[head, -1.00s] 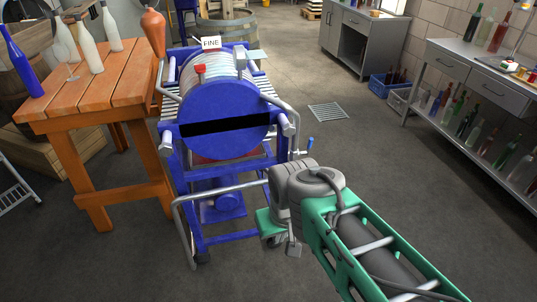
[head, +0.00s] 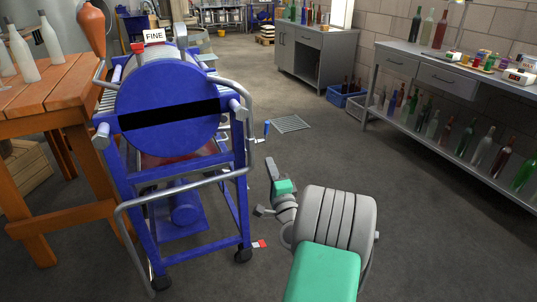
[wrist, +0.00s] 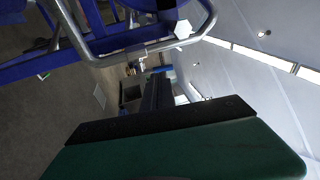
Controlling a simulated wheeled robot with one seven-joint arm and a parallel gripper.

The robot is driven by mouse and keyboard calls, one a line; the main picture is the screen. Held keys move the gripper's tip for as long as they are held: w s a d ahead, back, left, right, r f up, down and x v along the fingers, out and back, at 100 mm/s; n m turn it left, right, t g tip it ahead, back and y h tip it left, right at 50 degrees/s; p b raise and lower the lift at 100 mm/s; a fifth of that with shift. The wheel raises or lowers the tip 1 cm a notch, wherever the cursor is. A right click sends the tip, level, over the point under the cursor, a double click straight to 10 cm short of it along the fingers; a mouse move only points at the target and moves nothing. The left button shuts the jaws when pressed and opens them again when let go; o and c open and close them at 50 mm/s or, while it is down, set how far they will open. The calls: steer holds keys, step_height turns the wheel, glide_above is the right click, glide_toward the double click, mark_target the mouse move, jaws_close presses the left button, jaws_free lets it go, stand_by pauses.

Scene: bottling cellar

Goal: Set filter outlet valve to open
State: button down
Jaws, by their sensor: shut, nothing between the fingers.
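The blue filter (head: 170,105) with a "FINE" sign (head: 154,35) stands at the left in the head view. A valve with a blue handle (head: 266,127) sits on its right side, beside the bent grey pipe; a blue part also shows in the wrist view (wrist: 162,69). A red handle (head: 138,47) is at the filter's top left. I cannot tell which of the two is the outlet valve. My gripper (head: 271,166) is shut and empty, just right of the filter frame and below the blue handle, apart from it. The wrist view shows its dark fingers (wrist: 158,92).
An orange table (head: 50,95) with bottles stands left of the filter. A grey pipe rail (head: 170,196) juts from the filter's front. A red-and-white piece (head: 260,244) shows near the right wheel. A grey bench (head: 450,85) is at the right. The floor between is clear, with a drain grate (head: 290,124).

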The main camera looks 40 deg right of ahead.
steer(key=s+d+m+h, duration=0.1)
steer(key=d, duration=0.1)
steer(key=p, duration=0.4)
glide_toward(267, 128)
steer(key=x, duration=0.6)
steer(key=shift+w+d, duration=0.15)
steer(key=shift+w, duration=0.25)
